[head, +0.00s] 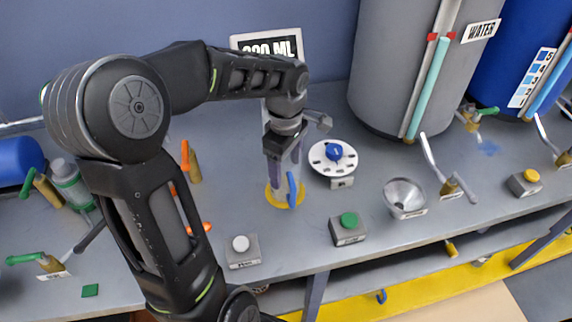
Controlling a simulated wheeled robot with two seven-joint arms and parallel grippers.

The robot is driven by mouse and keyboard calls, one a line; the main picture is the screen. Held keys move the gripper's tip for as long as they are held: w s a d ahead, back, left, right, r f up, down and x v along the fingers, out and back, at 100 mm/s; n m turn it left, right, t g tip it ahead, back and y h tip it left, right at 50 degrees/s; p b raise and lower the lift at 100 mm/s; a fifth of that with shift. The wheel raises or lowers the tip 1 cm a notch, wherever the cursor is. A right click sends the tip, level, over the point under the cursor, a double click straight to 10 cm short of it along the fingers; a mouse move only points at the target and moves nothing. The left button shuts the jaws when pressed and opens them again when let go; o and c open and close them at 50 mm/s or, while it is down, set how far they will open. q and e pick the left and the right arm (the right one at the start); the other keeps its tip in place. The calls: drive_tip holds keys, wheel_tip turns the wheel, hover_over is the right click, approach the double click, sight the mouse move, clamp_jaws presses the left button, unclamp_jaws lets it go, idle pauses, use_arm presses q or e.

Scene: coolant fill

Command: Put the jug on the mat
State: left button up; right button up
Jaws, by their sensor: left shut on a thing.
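My left gripper (284,172) points down at the middle of the bench and is shut on the jug. The jug is mostly hidden by the gripper; its blue handle (292,189) shows at the fingertips. The round yellow mat (272,199) lies on the bench directly below the jug. The jug appears over the mat, but I cannot tell whether its base touches it. My right gripper is not in view.
A white dial with a blue knob (334,151), a green button box (348,228), a white button box (242,250) and a funnel (405,195) stand near the mat. A grey water tank (390,75) stands behind. Orange-handled valves (190,160) stand left.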

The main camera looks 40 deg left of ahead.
use_arm(q)
drive_tip(key=o, duration=1.4)
drive_tip(key=shift+f, duration=0.1)
wheel_tip(320, 180, up, 12)
drive_tip(key=shift+r, duration=0.15)
